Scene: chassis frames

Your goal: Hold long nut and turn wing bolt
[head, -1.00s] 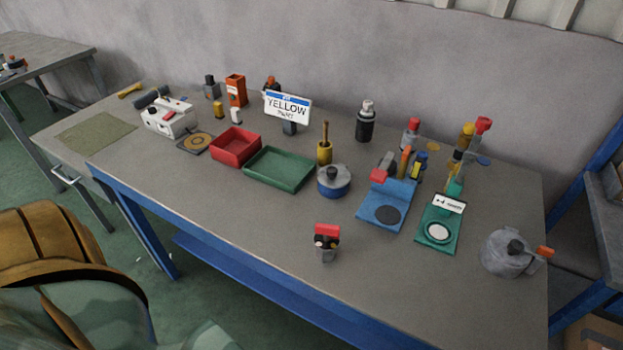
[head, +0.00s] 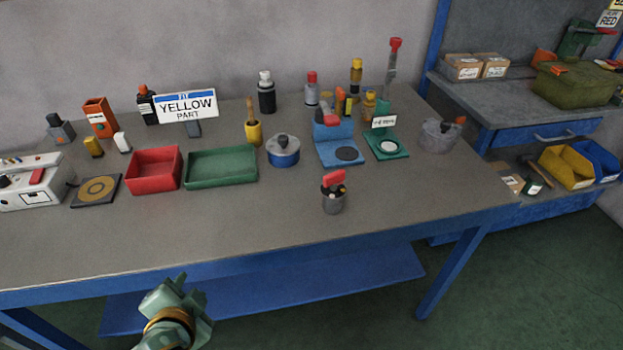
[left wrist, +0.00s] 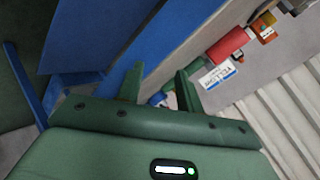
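I cannot pick out a long nut or a wing bolt for certain; parts are small at this distance. A grey cup-like piece with a red top (head: 333,195) stands upright near the front of the bench and may be related. My left gripper (head: 175,284) is low at the bottom of the head view, in front of the bench edge and far from the parts. In the left wrist view its two fingers (left wrist: 159,72) are apart with nothing between them. My right gripper is not in view.
The grey bench (head: 250,225) has a blue front edge and free room at front. A red tray (head: 154,184), green tray (head: 222,181), blue stand (head: 325,155) and yellow-part sign (head: 186,105) stand behind. A second bench (head: 460,105) is at right.

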